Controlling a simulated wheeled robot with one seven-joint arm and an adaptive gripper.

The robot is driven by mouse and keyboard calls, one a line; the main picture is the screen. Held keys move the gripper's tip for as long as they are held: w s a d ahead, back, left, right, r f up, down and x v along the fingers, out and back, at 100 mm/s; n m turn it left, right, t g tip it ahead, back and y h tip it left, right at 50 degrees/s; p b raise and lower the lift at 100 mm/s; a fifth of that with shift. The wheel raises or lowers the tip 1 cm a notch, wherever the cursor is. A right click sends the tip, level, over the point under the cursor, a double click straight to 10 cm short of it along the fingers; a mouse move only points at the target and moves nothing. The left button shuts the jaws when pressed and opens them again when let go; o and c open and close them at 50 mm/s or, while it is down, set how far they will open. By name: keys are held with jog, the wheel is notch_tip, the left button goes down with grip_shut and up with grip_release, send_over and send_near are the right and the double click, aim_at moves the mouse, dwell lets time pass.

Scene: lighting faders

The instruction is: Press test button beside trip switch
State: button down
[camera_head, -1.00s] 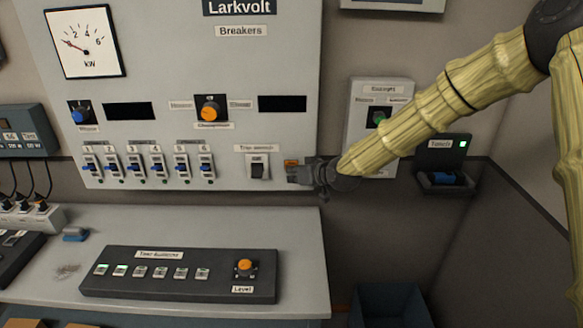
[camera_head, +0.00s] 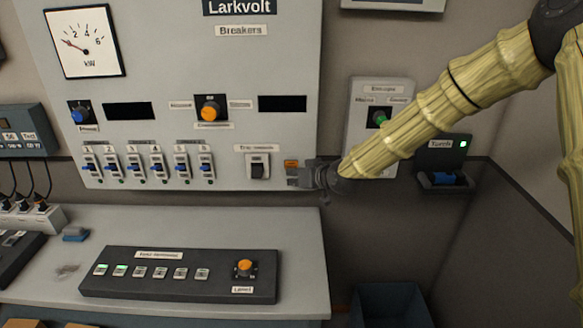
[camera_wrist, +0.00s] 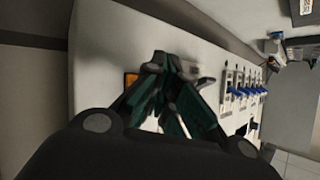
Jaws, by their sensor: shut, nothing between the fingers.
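The trip switch (camera_head: 258,166) is a dark rocker on a white plate, low on the right of the grey breaker panel (camera_head: 220,80). Just right of it is a small orange piece (camera_head: 291,163), which I take for the test button's place. My gripper (camera_head: 294,176) is shut and empty, with its tips at the panel just below the orange piece. In the wrist view the orange piece (camera_wrist: 131,79) shows beside the closed fingertips (camera_wrist: 160,62). The fingers hide part of the area, and I cannot tell whether they touch the button.
A row of blue-handled breakers (camera_head: 150,165) lies left of the trip switch. A desk (camera_head: 295,225) with a dark fader console (camera_head: 180,286) stands below. A grey box with a green knob (camera_head: 378,117) and a torch holder (camera_head: 445,180) are to the right, near my arm.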

jog(key=shift+s, duration=2.55)
